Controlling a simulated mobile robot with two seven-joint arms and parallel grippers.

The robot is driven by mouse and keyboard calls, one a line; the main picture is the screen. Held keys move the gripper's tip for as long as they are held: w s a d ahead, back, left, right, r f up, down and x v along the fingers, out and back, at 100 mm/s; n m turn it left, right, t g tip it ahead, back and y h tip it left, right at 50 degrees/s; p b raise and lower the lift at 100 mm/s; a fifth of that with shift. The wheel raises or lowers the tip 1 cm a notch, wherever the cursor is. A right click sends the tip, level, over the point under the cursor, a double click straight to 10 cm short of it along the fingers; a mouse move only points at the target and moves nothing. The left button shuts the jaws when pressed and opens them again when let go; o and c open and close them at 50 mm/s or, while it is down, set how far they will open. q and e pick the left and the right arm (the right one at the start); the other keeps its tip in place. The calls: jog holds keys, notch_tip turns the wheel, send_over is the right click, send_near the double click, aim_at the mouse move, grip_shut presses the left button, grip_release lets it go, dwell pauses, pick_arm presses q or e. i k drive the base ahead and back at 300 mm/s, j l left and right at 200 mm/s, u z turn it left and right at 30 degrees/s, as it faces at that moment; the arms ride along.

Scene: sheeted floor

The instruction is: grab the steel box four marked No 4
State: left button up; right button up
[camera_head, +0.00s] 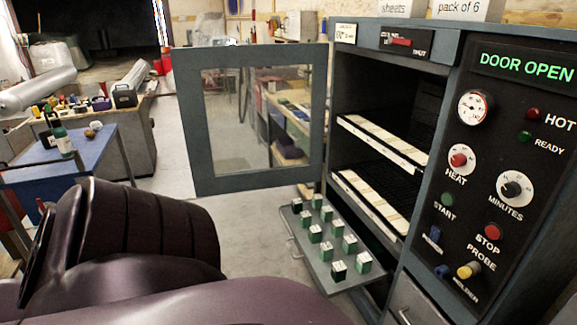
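No box with a readable "No 4" mark shows in the head view, so I cannot tell which thing is steel box four. Several small green blocks with pale, marked tops (314,233) stand upright in rows on a grey pulled-out tray (324,279) low at the cabinet. Their marks are too small to read. Neither of my grippers is in view. A large dark purple part of my own body fills the lower left and hides the floor there.
The oven cabinet's windowed door (187,120) stands open to the left. Inside are shelves with pale strips (384,143). The control panel (518,150) reads "DOOR OPEN". A blue table (40,176) with a bottle (62,139) stands left. Floor between is clear.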

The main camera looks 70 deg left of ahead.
aim_at(297, 204)
jog(key=k+j+u, duration=0.3)
jog(key=j+u, duration=0.15)
jog(key=j, duration=1.2)
jog(key=k+j+u, duration=0.1)
jog(key=j+u, duration=0.4)
jog(key=j, duration=1.15)
